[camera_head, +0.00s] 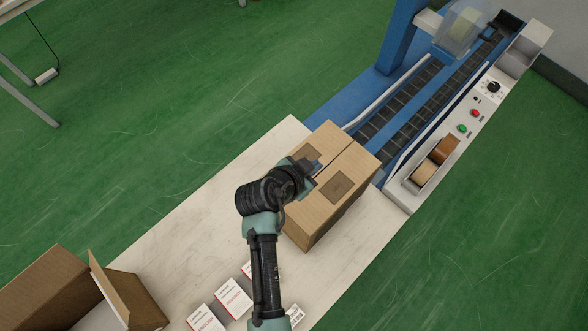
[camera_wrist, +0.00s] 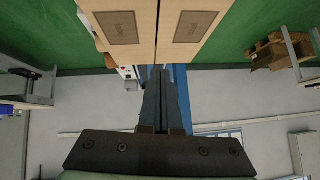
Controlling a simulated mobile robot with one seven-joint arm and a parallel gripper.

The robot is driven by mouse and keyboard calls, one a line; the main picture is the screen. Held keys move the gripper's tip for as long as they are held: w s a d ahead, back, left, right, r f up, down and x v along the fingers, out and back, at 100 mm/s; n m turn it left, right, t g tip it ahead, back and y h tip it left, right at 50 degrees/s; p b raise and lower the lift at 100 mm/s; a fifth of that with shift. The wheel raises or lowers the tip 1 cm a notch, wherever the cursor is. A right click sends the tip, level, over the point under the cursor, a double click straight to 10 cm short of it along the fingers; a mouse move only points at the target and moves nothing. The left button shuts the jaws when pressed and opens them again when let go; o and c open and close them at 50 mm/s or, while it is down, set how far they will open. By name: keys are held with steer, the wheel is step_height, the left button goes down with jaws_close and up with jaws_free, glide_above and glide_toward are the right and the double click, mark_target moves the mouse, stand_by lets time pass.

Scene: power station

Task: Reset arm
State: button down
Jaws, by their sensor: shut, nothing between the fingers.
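My gripper (camera_wrist: 165,100) is shut and empty in the wrist view, its two fingers together and pointing toward a cardboard box. In the head view my arm reaches up from the bottom edge, and my gripper (camera_head: 310,168) is over the left part of the closed cardboard box (camera_head: 335,205). The arm hides part of the box top. The box also shows at the top of the wrist view (camera_wrist: 180,50), with a dark printed label on each flap. I cannot tell whether the fingers touch it.
The box sits on a pale table (camera_head: 190,235) at the end of a blue conveyor machine (camera_head: 405,105) with a control panel (camera_head: 470,120). An open carton (camera_head: 60,290) stands at the lower left. Several small white boxes (camera_head: 232,297) lie beside my arm. Green floor is clear around the table.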

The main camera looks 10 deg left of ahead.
steer(key=v, duration=0.7)
steer(key=shift+w+a+b, duration=0.2)
steer(key=shift+w+b, duration=0.05)
steer(key=shift+b, duration=0.15)
steer(key=shift+r, duration=0.25)
